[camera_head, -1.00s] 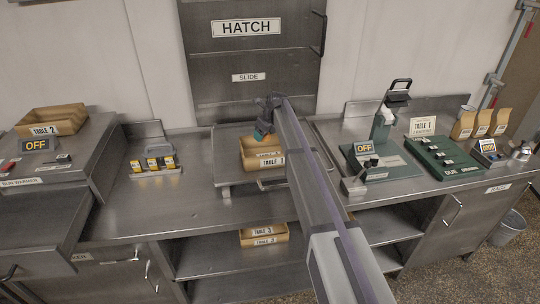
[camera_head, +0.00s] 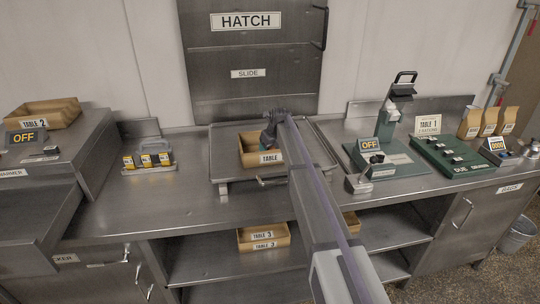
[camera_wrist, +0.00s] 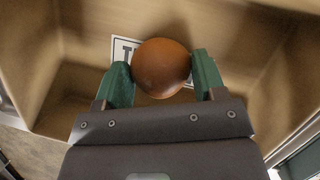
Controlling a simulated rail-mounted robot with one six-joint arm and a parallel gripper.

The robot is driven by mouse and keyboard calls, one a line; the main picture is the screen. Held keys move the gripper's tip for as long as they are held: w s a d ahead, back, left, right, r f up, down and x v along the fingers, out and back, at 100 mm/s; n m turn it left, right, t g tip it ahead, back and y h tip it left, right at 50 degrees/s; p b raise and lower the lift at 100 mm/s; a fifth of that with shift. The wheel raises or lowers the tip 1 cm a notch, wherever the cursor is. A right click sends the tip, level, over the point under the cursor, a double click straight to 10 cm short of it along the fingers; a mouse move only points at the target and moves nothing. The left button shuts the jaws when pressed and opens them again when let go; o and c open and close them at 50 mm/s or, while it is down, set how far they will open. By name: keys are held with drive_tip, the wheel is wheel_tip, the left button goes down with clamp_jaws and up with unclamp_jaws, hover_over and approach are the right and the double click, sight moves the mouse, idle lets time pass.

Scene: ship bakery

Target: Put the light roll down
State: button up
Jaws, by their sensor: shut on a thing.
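In the wrist view a round brown roll (camera_wrist: 161,68) sits between the green fingers of my gripper (camera_wrist: 162,80), which is shut on it. Under and around the roll are the tan walls and floor of a basket (camera_wrist: 75,95). A white label (camera_wrist: 124,48) shows partly behind the roll. In the head view my gripper (camera_head: 268,140) reaches into the tan basket labelled TABLE (camera_head: 250,158), which stands on a metal tray in front of the hatch. The arm hides the basket's right part. I cannot tell whether the roll touches the basket floor.
A TABLE 2 basket (camera_head: 42,113) stands at the far left, a TABLE 3 basket (camera_head: 263,238) on the shelf below. Bare counter (camera_head: 180,205) lies at the front left.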

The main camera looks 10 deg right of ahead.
drive_tip(key=shift+r, duration=0.1)
drive_tip(key=o, duration=1)
drive_tip(key=shift+r+p, duration=0.35)
drive_tip(key=shift+p, duration=0.25)
drive_tip(key=p+v, duration=1)
drive_tip(key=v, duration=0.1)
drive_tip(key=shift+s+d+r, duration=0.1)
drive_tip(key=shift+s+d, duration=0.05)
drive_tip(key=shift+s, duration=0.1)
